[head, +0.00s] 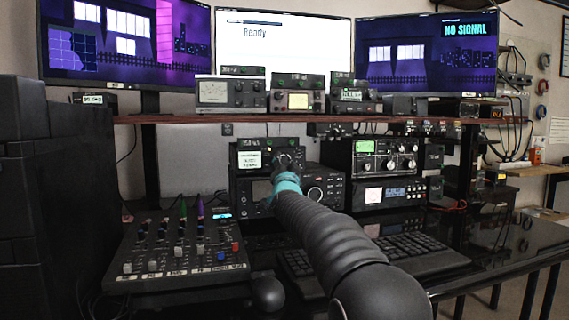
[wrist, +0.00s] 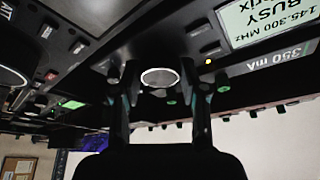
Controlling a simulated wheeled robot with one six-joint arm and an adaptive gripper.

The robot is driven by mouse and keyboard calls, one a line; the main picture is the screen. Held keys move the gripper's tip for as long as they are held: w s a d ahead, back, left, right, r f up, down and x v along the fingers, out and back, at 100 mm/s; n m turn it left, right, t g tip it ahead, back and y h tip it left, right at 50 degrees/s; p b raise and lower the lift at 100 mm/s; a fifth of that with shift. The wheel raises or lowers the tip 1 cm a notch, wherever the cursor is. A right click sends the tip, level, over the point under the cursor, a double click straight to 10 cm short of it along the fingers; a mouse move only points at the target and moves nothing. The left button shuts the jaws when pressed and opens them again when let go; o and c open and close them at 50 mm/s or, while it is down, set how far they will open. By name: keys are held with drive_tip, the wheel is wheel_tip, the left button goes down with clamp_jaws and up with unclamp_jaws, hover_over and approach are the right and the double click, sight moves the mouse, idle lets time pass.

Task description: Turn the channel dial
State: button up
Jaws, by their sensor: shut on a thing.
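The small black tuner unit (head: 240,171) stands on top of a larger radio in the head view. Its lit display (head: 250,160) also shows in the wrist view (wrist: 262,25), reading "BUSY" and "145.300 MHz". The round dark dial with a pale ring (wrist: 160,78) sits on the unit's face in the wrist view. My gripper (wrist: 160,88) has one finger on each side of this dial and is shut on it. In the head view my gripper (head: 288,163) covers most of the dial. The dial's exact angle cannot be told.
The larger radio (head: 325,192) is just below my gripper. More radios (head: 385,158) stand to the right. A wooden shelf (head: 190,118) with small meters runs above. A mixer (head: 180,255) and keyboard (head: 425,250) lie on the desk.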

idle(0.4)
drive_tip(key=o, duration=1.1)
drive_tip(key=shift+o, duration=0.2)
drive_tip(key=v, duration=1.2)
